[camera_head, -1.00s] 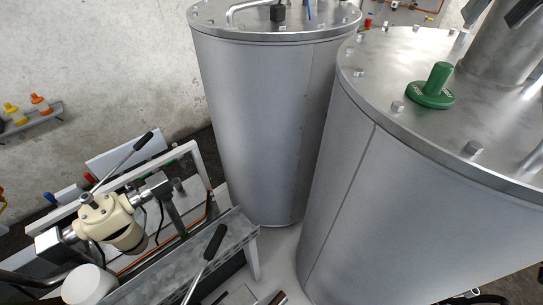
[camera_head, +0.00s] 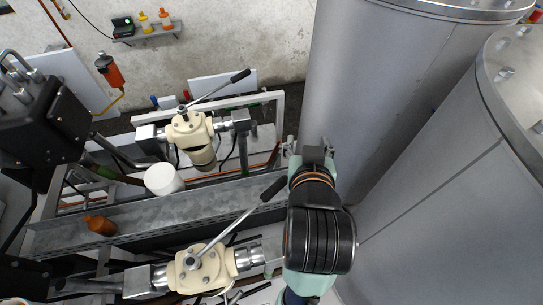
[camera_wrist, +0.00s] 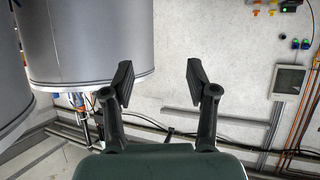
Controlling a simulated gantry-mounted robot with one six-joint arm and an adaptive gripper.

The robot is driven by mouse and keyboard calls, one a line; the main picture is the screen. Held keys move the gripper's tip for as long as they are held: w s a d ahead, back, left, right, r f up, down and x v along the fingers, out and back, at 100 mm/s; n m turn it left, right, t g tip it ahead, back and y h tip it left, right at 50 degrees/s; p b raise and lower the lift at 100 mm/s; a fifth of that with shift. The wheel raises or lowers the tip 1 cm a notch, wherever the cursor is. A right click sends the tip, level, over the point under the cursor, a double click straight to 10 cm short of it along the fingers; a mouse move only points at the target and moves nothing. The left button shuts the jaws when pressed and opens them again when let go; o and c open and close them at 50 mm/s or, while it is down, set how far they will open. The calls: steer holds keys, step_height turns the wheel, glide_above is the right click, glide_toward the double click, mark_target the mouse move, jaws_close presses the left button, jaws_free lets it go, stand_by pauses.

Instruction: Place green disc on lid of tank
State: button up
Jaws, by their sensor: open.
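The green disc is not visible in either current view. The right tank (camera_head: 445,220) is a large grey cylinder, and part of its bolted metal lid (camera_head: 513,75) shows at the right edge of the head view. A second tank (camera_head: 385,90) stands behind it, with only its lid's front rim (camera_head: 450,10) in view. In the wrist view my gripper (camera_wrist: 160,80) is open, with its two dark fingers apart and nothing between them. In the head view my arm reaches up the lower middle, left of the tanks. A grey tank (camera_wrist: 85,40) shows left of the fingers in the wrist view.
Cream valves with black levers (camera_head: 190,130) (camera_head: 195,265) stand left of my arm. A metal channel (camera_head: 140,215) holds an orange bottle (camera_head: 100,225), and a white cylinder (camera_head: 163,179) is beside it. Pipes (camera_wrist: 250,148) and a grey panel (camera_wrist: 288,82) line the wall in the wrist view.

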steer(key=s+a+f+n+y+p, duration=0.1)
steer(key=s+a+f+y, duration=0.1)
steer(key=s+a+f, duration=0.4)
steer(key=shift+s+a+p, duration=0.3)
steer(key=shift+s+a, duration=1.05)
steer(key=shift+s, duration=0.2)
steer(key=shift+f, duration=0.1)
